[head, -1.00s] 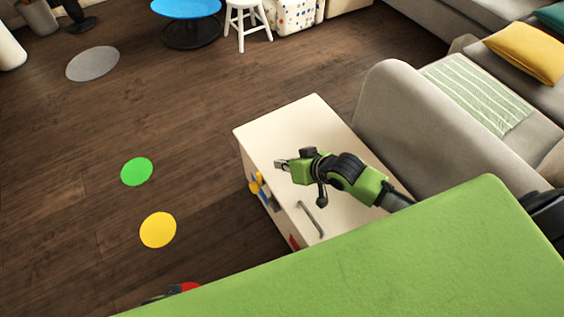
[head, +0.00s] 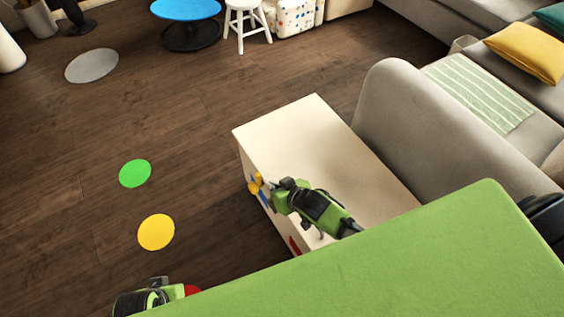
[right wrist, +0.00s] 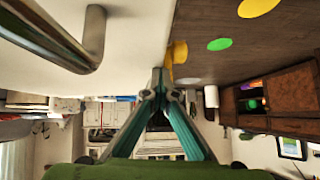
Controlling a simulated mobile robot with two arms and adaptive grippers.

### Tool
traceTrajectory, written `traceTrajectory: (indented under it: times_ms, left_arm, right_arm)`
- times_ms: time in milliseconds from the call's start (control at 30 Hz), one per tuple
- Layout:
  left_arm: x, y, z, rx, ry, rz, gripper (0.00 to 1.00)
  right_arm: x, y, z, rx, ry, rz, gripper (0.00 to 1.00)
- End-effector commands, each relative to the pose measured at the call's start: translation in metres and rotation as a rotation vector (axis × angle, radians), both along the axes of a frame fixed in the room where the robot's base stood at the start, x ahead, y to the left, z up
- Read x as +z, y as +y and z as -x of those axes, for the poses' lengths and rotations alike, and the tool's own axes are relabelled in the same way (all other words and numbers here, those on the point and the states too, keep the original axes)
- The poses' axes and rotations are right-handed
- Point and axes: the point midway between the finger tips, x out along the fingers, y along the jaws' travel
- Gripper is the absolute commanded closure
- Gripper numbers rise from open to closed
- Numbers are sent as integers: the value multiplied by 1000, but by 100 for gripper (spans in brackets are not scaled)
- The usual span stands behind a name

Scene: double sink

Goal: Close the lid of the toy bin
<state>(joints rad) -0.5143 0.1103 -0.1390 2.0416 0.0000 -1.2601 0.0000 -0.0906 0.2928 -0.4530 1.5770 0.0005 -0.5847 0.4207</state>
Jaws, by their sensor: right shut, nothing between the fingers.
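The toy bin (head: 300,130) is a cream box with coloured shapes on its left side, standing beside the sofa. Its top looks flat in the head view, and I see no gap under the lid. A metal handle (right wrist: 93,40) shows on the pale surface in the right wrist view; my right arm hides most of it in the head view. My right gripper (head: 270,184) is shut and empty at the bin's left edge, near a yellow shape (head: 255,183). Its fingertips also meet in the right wrist view (right wrist: 158,78). My left gripper (head: 160,288) is partly visible at the bottom left; its fingers are unclear.
The grey sofa (head: 400,130) stands close along the bin's right side. Dark wooden floor lies open to the left, with a green disc (head: 135,173), a yellow disc (head: 156,232) and a grey oval (head: 91,65). A blue table (head: 185,9) and white stool (head: 246,22) stand at the back.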

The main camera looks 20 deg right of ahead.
Motion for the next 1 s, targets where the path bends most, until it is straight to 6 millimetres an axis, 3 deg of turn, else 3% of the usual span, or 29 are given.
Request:
traceTrajectory:
  times_ms: [33, 367, 1000]
  left_arm:
    - [-1, 0, 0, 0, 0, 0, 100]
    - [-2, 0, 0, 0, -1, 0, 100]
    - [-1, 0, 0, 0, -1, 0, 100]
  right_arm:
    - [-11, 1, 8, 1, 25, 2, 100]
    - [-8, 0, 17, 1, 32, 1, 100]
    - [74, -21, 79, -1, 2, 0, 100]
